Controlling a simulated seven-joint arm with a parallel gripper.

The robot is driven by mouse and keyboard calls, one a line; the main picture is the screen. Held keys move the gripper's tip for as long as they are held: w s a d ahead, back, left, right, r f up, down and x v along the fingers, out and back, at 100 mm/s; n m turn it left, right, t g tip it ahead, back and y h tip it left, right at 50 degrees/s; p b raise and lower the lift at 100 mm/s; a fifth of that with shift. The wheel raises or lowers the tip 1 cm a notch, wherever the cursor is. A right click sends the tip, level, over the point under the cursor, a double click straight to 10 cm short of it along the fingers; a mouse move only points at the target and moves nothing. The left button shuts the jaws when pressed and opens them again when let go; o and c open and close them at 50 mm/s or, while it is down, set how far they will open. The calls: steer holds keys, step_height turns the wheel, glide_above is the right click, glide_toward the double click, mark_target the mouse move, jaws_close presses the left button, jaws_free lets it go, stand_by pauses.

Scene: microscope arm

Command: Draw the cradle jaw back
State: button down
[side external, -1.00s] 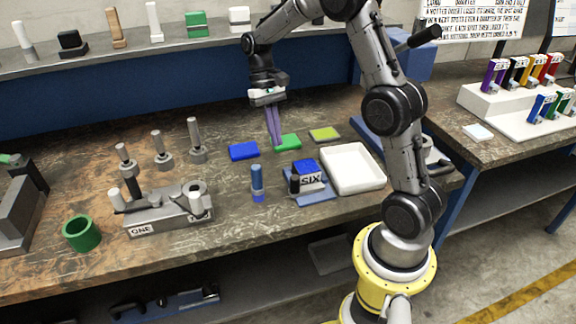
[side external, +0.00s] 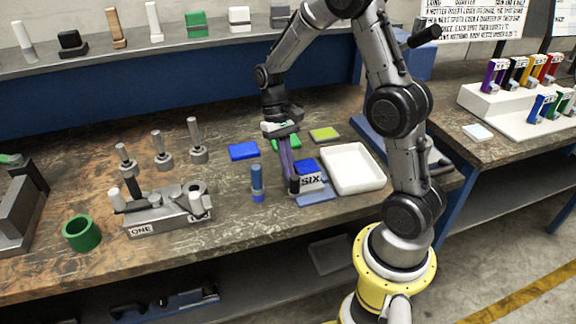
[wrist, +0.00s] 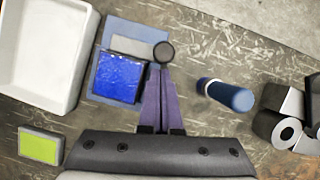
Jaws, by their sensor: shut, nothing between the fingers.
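The fixture marked SIX (side external: 312,180) stands on a blue base plate (side external: 318,198), with a blue block (side external: 305,167) at its top. A black upright post (side external: 294,186) stands at its left side; its round top (wrist: 163,52) shows in the wrist view. I cannot tell for certain which part is the cradle jaw. My gripper (side external: 290,178) points down with its purple fingers together and empty. In the wrist view the fingertips (wrist: 160,70) end right at the black post, beside the blue block (wrist: 118,77). Whether they touch the post is unclear.
A blue cylinder (side external: 257,184) stands left of the fixture, and a white tray (side external: 352,186) lies close on its right. Blue (side external: 243,151) and yellow-green (side external: 324,134) pads lie behind. The grey fixture marked ONE (side external: 165,220) is farther left.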

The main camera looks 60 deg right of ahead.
mark_target(295, 180)
steer(key=shift+s+a, duration=1.5)
steer(key=shift+s, duration=0.05)
steer(key=w+d, duration=0.1)
steer(key=w, duration=0.1)
steer(key=w+d, duration=0.1)
steer(key=shift+w+d, duration=0.2)
steer(key=shift+w, duration=0.15)
steer(key=v, duration=1)
